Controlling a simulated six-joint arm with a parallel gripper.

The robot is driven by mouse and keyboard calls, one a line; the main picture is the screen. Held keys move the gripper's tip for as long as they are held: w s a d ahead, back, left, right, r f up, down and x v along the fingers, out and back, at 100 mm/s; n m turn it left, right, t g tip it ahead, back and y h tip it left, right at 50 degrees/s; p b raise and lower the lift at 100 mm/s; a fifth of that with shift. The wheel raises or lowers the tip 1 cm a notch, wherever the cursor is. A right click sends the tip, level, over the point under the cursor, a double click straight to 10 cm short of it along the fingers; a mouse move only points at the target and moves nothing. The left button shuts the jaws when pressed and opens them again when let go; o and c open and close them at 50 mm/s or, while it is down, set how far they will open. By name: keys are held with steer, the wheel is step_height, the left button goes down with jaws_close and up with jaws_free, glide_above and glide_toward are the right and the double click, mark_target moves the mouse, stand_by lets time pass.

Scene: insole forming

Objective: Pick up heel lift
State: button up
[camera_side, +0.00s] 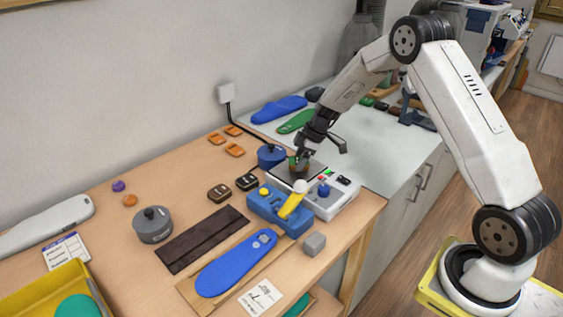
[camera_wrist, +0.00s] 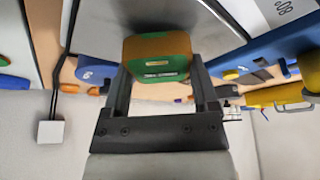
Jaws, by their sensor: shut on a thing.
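My gripper (camera_wrist: 158,90) is shut on a small rounded block, green on one face and orange-brown on the other, which I take to be the heel lift (camera_wrist: 157,62). The block sits between the two dark fingers in the wrist view. In the side view my gripper (camera_side: 299,160) points down over the dark plate of a white device (camera_side: 341,196). The held block looks small and dark there and is partly hidden by the fingers. I cannot tell whether it touches the plate.
A blue fixture with a yellow handle (camera_side: 266,205) stands close in front of the device. A blue pot (camera_side: 270,155) is just left of my gripper. A blue insole (camera_side: 236,263), a grey block (camera_side: 314,244) and a dark strip (camera_side: 202,239) lie nearer the front.

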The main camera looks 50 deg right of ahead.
steer(key=shift+r, duration=0.5)
steer(key=s+a+r, duration=0.3)
steer(key=s+r, duration=0.8)
steer(key=s, duration=0.2)
steer(key=shift+s+r, duration=0.15)
steer(key=shift+s, duration=0.2)
steer(key=shift+a, duration=0.15)
